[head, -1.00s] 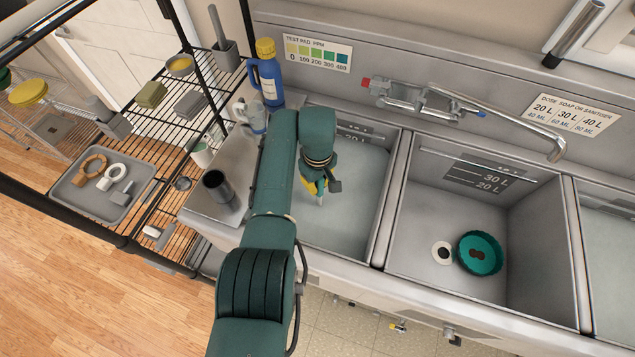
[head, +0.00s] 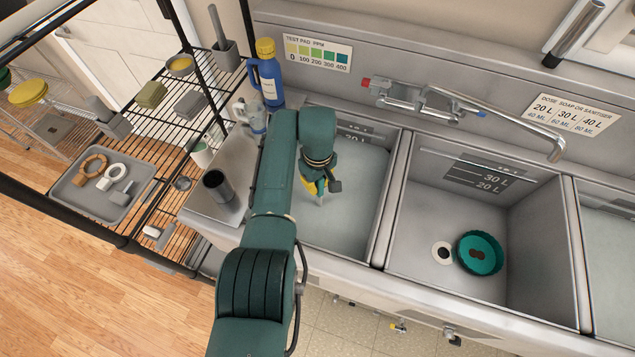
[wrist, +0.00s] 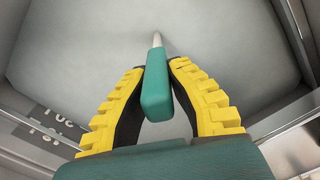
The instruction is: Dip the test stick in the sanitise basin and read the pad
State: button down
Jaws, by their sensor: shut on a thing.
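My gripper (head: 318,189) hangs over the left basin (head: 358,205), its fingers pointing down. In the wrist view its yellow, ribbed fingers (wrist: 157,68) are closed on the teal handle of a stick (wrist: 156,92). A thin pale shaft (wrist: 157,40) runs on from the handle toward the basin floor. The left basin seems to hold pale, clear liquid; whether the stick's tip touches it I cannot tell. The pad is not visible. A test pad ppm colour chart (head: 317,53) is on the back wall, from yellow at 0 to blue at 400.
The middle basin (head: 420,220) holds a teal round dish (head: 480,253) beside the drain. A faucet (head: 410,97) reaches over the basins. A blue bottle (head: 267,78), a spray bottle (head: 252,115) and a dark cup (head: 217,185) stand left of the left basin. A wire rack (head: 165,195) is farther left.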

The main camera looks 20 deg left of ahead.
dwell(0.4)
notch_tip(320, 180, up, 22)
jog(key=p, duration=1.8)
jog(key=shift+f+p, duration=0.2)
jog(key=shift+p, duration=0.2)
